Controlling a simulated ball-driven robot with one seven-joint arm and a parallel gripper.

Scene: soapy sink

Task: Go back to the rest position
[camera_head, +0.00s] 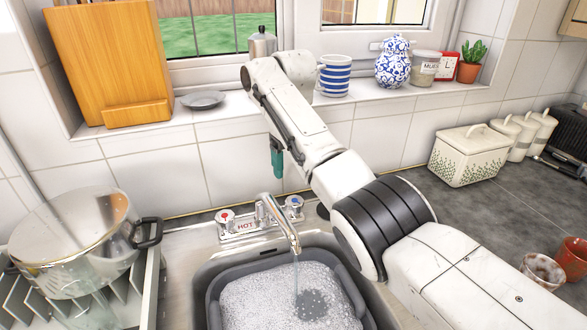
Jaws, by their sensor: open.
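My white arm reaches up from the lower right across the sink towards the window sill and bends back down at its top. My gripper (277,158) shows only in part, as a dark teal piece hanging below the bent arm in front of the wall tiles. It is above and behind the tap (283,225), apart from it. No object shows in it. Most of the gripper is hidden behind my own arm.
The sink holds a grey basin (208,290) of soapy water under the running tap. A steel pot (75,240) stands on a rack at left. A wooden board (110,60), grey dish (202,100), striped mug (334,76) and blue-white jar (394,65) line the sill. Cups (543,270) stand lower right.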

